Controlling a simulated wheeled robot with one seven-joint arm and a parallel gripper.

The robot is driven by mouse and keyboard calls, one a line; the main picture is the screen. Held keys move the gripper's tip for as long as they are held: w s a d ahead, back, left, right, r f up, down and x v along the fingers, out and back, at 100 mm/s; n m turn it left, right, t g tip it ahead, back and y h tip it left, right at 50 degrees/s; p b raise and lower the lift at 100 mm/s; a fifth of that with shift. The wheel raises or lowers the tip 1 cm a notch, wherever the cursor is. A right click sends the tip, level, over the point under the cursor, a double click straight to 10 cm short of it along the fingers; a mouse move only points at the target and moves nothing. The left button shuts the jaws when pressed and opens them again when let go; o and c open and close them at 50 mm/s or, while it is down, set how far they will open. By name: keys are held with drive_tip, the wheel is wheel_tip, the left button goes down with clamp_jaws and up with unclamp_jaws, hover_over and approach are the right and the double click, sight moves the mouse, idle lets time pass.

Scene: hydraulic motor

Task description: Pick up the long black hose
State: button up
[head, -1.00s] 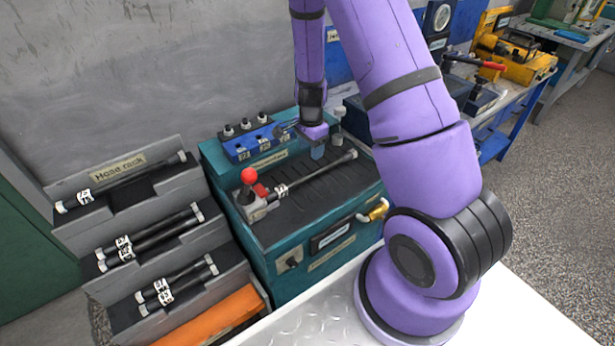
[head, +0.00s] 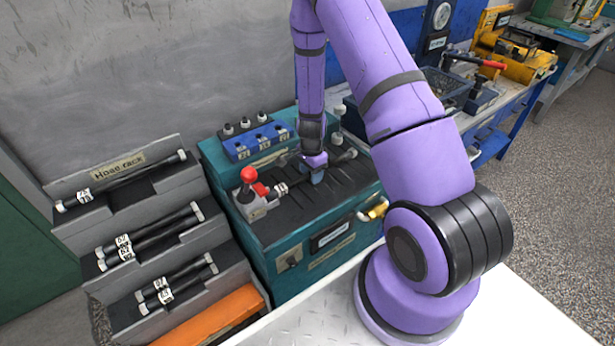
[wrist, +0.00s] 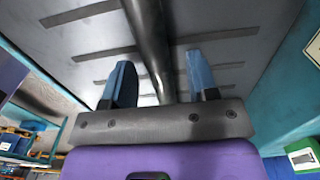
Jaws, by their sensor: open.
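A long black hose (head: 338,159) lies across the dark ribbed top of the teal bench (head: 292,268), its left end at a red-handled clamp (head: 252,190). My gripper (head: 317,178) is down over the middle of this hose and hides part of it. In the wrist view the hose (wrist: 148,38) runs between the two blue fingers of my open gripper (wrist: 160,75), with a gap visible on each side. Whether the hose end is still held in the clamp is too small to tell.
A grey stepped hose rack (head: 145,212) at left holds several other black hoses. A blue block (head: 256,142) with several fittings stands at the bench's back. A yellow-and-silver fitting (head: 376,210) sticks out of the bench's front right. A blue workbench (head: 490,125) is at right.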

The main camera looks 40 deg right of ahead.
drive_tip(key=shift+c, duration=0.5)
clamp_jaws()
